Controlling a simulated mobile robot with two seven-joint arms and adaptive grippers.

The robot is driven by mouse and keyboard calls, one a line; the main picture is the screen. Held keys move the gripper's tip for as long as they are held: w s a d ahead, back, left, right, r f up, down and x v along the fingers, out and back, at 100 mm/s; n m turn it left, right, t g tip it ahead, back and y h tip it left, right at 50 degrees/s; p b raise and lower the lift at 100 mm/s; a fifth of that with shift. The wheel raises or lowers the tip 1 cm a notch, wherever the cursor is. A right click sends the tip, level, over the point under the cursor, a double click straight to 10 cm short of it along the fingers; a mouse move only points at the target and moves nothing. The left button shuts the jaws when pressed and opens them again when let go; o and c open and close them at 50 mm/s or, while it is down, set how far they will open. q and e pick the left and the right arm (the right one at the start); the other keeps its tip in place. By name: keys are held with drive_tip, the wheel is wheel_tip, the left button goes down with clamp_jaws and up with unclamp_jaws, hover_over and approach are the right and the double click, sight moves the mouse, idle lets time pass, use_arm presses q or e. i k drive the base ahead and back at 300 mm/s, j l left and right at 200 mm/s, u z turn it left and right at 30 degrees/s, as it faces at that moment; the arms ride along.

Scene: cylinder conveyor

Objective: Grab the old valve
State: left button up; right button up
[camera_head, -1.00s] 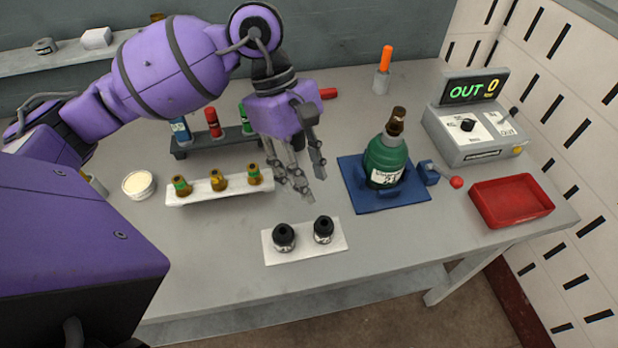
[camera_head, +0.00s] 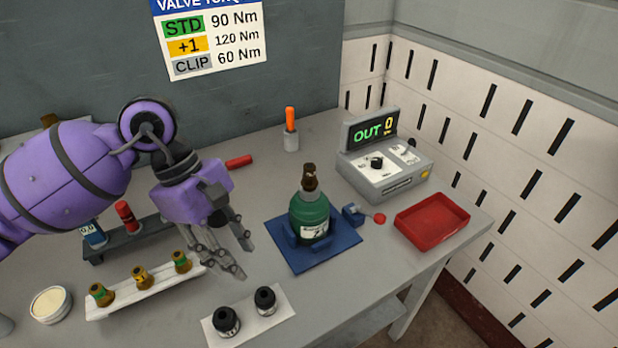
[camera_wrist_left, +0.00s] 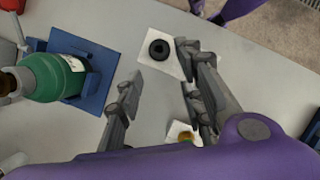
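The old valve (camera_head: 310,178), dark brown, stands upright in the neck of the green cylinder (camera_head: 309,212). The cylinder sits in a blue holder on a blue base plate (camera_head: 340,259). In the left wrist view the valve (camera_wrist_left: 8,82) is at the left edge, partly cut off, with the green cylinder (camera_wrist_left: 50,78) beside it. My left gripper (camera_head: 244,258) is open and empty, left of the cylinder and apart from it. Its spread fingers (camera_wrist_left: 160,64) show over bare table and a white mat in the wrist view. My right gripper is not in view.
Three brass valves (camera_head: 141,275) stand on a white rack. A small blue clamp with a red knob (camera_head: 379,218) adjoins the base plate. A red tray (camera_head: 432,221) and a grey "OUT 0" console (camera_head: 384,172) are at right.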

sight(310, 180)
drive_tip(key=i+l+u, duration=0.2)
drive_tip(key=l, duration=0.25)
drive_tip(key=l+u, duration=0.2)
drive_tip(key=l, duration=0.25)
drive_tip(key=i+l+u, duration=0.2)
drive_tip(key=l, duration=0.25)
drive_tip(key=k, duration=0.1)
